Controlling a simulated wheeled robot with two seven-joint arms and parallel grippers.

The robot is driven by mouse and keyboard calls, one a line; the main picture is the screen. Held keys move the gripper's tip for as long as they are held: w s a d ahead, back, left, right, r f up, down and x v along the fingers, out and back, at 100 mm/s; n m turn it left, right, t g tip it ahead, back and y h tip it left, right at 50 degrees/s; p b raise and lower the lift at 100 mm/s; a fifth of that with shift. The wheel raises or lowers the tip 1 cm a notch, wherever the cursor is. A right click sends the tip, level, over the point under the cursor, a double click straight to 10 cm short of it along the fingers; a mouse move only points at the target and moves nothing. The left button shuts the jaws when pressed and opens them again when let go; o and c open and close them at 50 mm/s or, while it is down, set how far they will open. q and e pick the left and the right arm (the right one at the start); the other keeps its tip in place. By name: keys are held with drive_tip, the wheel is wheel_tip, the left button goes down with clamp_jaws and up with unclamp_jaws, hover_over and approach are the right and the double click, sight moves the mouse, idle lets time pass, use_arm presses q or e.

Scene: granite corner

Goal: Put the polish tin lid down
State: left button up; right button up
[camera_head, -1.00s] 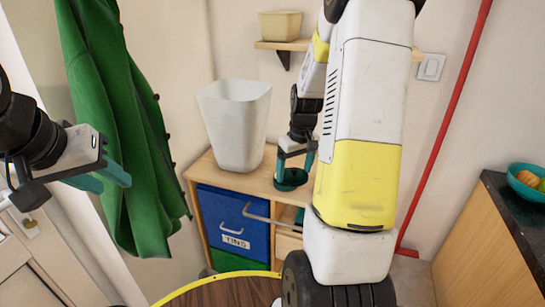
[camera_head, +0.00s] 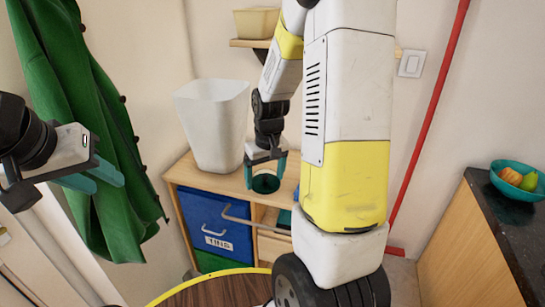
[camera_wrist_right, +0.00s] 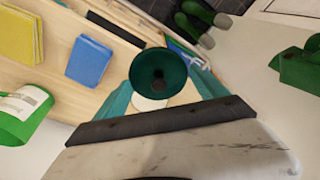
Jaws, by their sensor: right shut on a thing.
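The polish tin lid is a dark green round piece (camera_head: 265,184), which also shows in the right wrist view (camera_wrist_right: 158,68). My right gripper (camera_head: 266,175) is shut on it, with its teal fingers at the lid's two sides. It is at the top of a wooden cabinet (camera_head: 205,177), right of the white bin; I cannot tell whether the lid touches the wood. A pale round thing (camera_wrist_right: 150,103) shows partly behind the lid in the wrist view. My left gripper (camera_head: 98,175) is empty and open at the left, away from the cabinet.
The white bin (camera_head: 213,125) stands on the cabinet. A blue drawer (camera_head: 217,227) labelled TINS is below. A yellow item (camera_wrist_right: 20,35) and a blue one (camera_wrist_right: 90,60) lie on wood. A green coat (camera_head: 75,110) hangs left. A fruit bowl (camera_head: 515,180) stands right.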

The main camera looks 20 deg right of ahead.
drive_tip(key=w+d, duration=0.4)
drive_tip(key=w, duration=0.1)
drive_tip(key=w+d+f, duration=0.1)
drive_tip(key=w+d, duration=0.2)
drive_tip(key=w, duration=0.2)
drive_tip(key=w+d, duration=0.4)
drive_tip(key=w, duration=0.2)
drive_tip(key=shift+d+f, duration=0.15)
drive_tip(key=shift+d, duration=0.15)
drive_tip(key=shift+f, duration=2.85)
drive_tip(key=shift+f, duration=0.1)
drive_tip(key=o, duration=1.2)
drive_tip(key=shift+f, duration=0.1)
drive_tip(key=shift+o, duration=0.2)
drive_tip(key=shift+w, duration=0.1)
